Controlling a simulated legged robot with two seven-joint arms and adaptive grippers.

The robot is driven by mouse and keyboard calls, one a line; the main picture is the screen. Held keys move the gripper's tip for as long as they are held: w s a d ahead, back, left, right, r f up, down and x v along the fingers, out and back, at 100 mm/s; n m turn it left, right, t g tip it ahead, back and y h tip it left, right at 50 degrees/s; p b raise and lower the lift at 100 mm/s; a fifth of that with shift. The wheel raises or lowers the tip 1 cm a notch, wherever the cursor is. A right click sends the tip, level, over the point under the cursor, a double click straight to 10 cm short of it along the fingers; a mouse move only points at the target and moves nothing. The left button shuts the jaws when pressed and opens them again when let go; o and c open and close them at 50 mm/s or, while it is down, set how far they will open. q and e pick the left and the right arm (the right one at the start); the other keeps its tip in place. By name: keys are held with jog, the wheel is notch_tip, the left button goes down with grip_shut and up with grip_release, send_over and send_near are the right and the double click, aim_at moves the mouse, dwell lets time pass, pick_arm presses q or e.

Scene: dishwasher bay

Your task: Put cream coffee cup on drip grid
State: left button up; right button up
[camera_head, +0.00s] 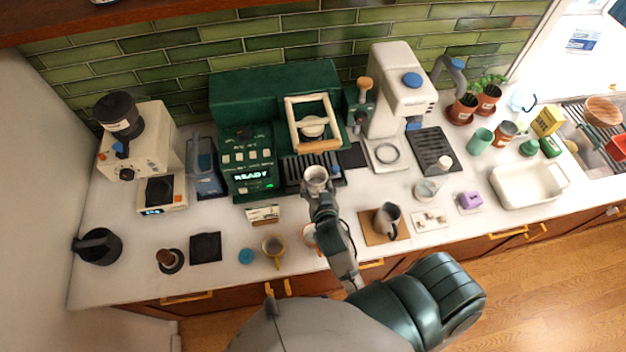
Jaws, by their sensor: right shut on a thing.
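The cream coffee cup (316,176) is in my right gripper (317,190), at the front of the green espresso machine (244,150). The right gripper is shut on the cup, and its fingers hide part of the cup's near side. The dark slatted drip grid (293,174) lies under the machine's front, right behind and around the cup in the picture. I cannot tell whether the cup's base touches the grid or is held just above it. My left gripper is not in view.
A wooden-handled frame (320,146) hangs above the grid. A white machine (398,90) and a second dark grid (433,150) are to the right.

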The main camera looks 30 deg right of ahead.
aim_at(317, 176)
jog(key=shift+r, duration=0.1)
jog(key=shift+w+d, duration=0.1)
jog(key=shift+d, duration=0.05)
jog(key=x, duration=0.1)
jog(key=b+x, duration=0.1)
jog(key=x, duration=0.1)
jog(key=d+b+x, duration=0.1)
jog(key=x, duration=0.1)
jog(key=shift+f, duration=0.3)
jog(key=w+b, duration=0.1)
jog(key=w, duration=0.3)
jog(key=shift+w+d+r+b, duration=0.1)
jog(key=shift+w+d+b, duration=0.05)
jog(key=shift+w+b, duration=0.2)
jog(key=shift+w+f, duration=0.2)
jog(key=shift+f, duration=0.1)
jog(key=shift+s+d+f+b, duration=0.1)
jog(key=shift+d+f+b, duration=0.05)
jog(key=shift+f+b, duration=0.35)
jog(key=shift+d+f+b, duration=0.2)
jog(key=shift+f+b, duration=0.15)
jog(key=shift+f, duration=0.3)
jog(key=shift+a, duration=0.2)
jog(key=shift+d+p, duration=0.15)
jog(key=shift+p, duration=0.2)
jog(key=shift+s+f, duration=0.1)
jog(key=shift+f, duration=0.1)
